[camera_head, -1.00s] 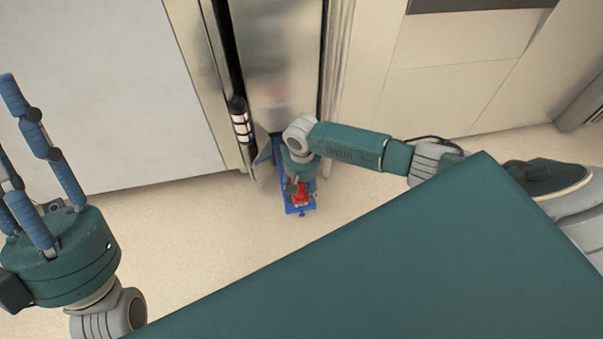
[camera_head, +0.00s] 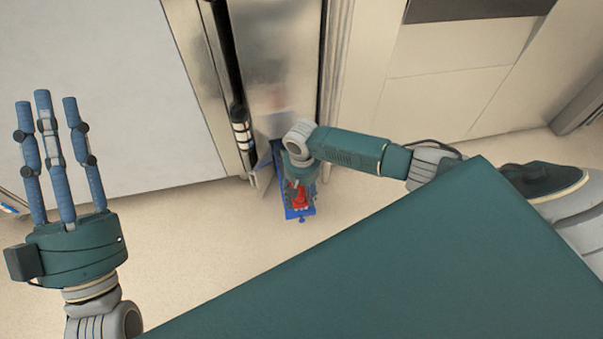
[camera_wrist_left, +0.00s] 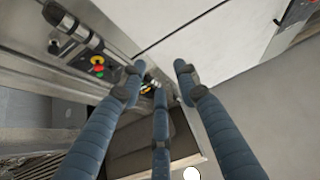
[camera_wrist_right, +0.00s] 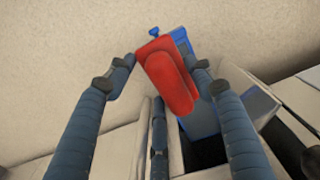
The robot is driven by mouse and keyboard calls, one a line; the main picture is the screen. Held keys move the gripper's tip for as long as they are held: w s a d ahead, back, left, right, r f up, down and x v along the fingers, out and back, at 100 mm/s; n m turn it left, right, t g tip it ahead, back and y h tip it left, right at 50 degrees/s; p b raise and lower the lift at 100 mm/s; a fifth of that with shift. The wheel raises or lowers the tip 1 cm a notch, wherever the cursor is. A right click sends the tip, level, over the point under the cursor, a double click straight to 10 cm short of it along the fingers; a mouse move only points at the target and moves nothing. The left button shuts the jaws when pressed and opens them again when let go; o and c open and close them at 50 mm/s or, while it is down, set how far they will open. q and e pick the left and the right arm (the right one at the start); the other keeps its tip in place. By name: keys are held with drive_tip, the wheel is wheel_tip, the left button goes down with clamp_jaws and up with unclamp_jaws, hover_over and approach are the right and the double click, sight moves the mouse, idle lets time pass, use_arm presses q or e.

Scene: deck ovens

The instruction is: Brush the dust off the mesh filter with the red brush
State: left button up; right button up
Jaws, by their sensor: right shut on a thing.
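The red brush (camera_head: 300,196) is between the fingers of my right gripper (camera_head: 297,184), low down by the foot of a narrow metal cabinet. In the right wrist view, my right gripper (camera_wrist_right: 160,66) is shut on the red brush (camera_wrist_right: 170,80), a rounded red block. A blue-framed piece (camera_head: 296,213) lies under the brush and also shows in the right wrist view (camera_wrist_right: 183,42). It may be the filter; its mesh and any dust are hidden or too small to tell. My left gripper (camera_head: 46,98) is open and empty, well off to the left, also in the left wrist view (camera_wrist_left: 160,78).
The narrow metal cabinet (camera_head: 275,60) stands between a pale panel (camera_head: 110,90) and cream fronts (camera_head: 440,75). A black-and-white cylindrical fitting (camera_head: 240,125) is left of the right gripper. The floor (camera_head: 200,245) in front is clear.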

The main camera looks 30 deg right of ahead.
use_arm(q)
drive_tip(key=shift+w+f+g+y+p, duration=0.15)
drive_tip(key=shift+w+f+g, duration=0.4)
drive_tip(key=shift+f, duration=0.3)
drive_tip(key=shift+w+f+g+y+p, duration=0.15)
drive_tip(key=shift+w+f+g, duration=0.35)
drive_tip(key=shift+f, duration=0.3)
